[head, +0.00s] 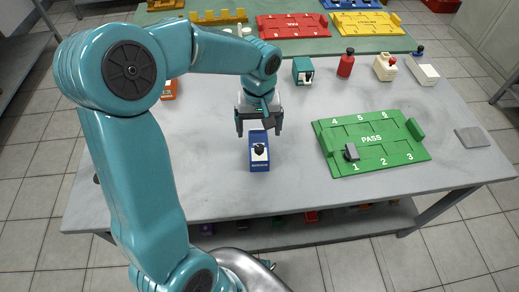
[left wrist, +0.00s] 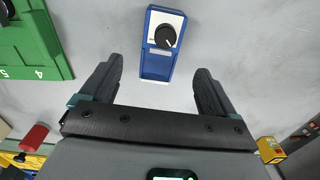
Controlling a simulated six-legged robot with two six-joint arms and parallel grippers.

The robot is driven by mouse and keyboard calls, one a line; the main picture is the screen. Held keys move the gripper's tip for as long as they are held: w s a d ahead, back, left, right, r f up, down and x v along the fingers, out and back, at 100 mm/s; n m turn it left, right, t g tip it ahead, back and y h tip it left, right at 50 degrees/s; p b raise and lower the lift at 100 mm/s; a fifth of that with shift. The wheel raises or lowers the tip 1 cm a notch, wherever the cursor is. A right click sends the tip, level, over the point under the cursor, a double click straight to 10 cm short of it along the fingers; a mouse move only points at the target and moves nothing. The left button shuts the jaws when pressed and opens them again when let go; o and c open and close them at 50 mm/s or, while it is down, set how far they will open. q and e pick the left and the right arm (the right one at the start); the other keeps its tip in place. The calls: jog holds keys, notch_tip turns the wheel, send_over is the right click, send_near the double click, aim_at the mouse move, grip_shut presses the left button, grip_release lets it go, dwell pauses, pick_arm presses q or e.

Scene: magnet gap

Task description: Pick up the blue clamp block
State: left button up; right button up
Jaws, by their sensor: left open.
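The blue clamp block (head: 260,158) stands on the grey table near its front middle. It has a light top face with a black knob. In the left wrist view the clamp block (left wrist: 161,45) lies ahead of the fingers, between their lines and apart from both. My left gripper (head: 259,127) is open and empty, at the far end of the block in the head view. The left gripper also shows in the left wrist view (left wrist: 157,85), with a wide gap between its dark fingers. My right gripper is not in view.
A green PASS tray (head: 388,160) with a small dark piece lies right of the block. A grey plate (head: 472,137) lies at the table's right. A teal block (head: 303,70), red bottle (head: 346,64) and cream items stand along the back. Table around the block is clear.

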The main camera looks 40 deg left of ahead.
pick_arm(q)
jog(key=f, duration=0.2)
jog(key=shift+s+f, duration=0.2)
jog(key=shift+f, duration=0.1)
jog(key=f, duration=0.6)
jog(key=shift+w, duration=0.25)
jog(key=shift+r, duration=0.1)
jog(key=c, duration=1.2)
jog(key=shift+a+r, duration=0.1)
jog(key=shift+r, duration=0.05)
